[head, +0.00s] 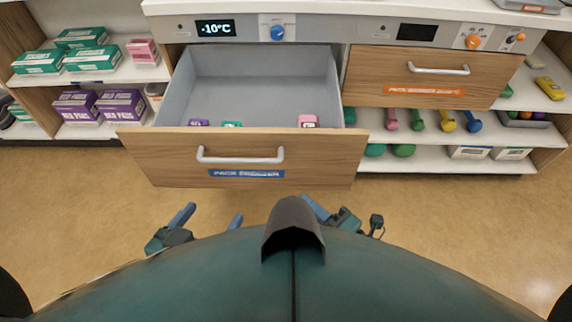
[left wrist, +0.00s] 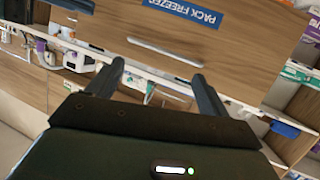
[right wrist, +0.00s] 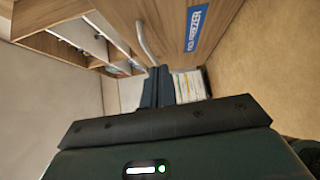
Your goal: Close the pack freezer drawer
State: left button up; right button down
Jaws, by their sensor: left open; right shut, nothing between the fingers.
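The pack freezer drawer (head: 165,170) is pulled out under the -10°C display, with a wood front, a pale bar handle (head: 240,156) and a blue label (head: 246,173). Its grey inside shows a purple (head: 199,122), a green (head: 232,124) and a pink pack (head: 307,121) by the front wall. My left gripper (head: 212,214) is open and empty, below and apart from the front; in the left wrist view the handle (left wrist: 160,52) lies beyond its fingers. My right gripper (head: 318,207) is shut and empty, right of the left one; the handle (right wrist: 148,42) shows beyond its fingertips (right wrist: 157,72).
A second wood drawer (head: 420,76) with an orange label is shut at the right. Boxes (head: 87,60) fill the left shelves. Dumbbells (head: 446,120) stand on the right shelves. The floor (head: 440,225) in front is clear.

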aim_at(272, 155)
jog(key=x, duration=0.3)
jog(key=w+d+x, duration=0.1)
jog(key=x, duration=0.3)
jog(key=b+x, duration=0.1)
jog(key=x, duration=0.2)
jog(key=shift+w+f, duration=0.1)
jog(key=shift+w, duration=0.6)
pick_arm(q)
jog(key=shift+s+a+r, duration=0.15)
jog(key=shift+a, duration=0.05)
pick_arm(e)
jog(key=shift+w, duration=0.25)
jog(key=shift+w, duration=0.15)
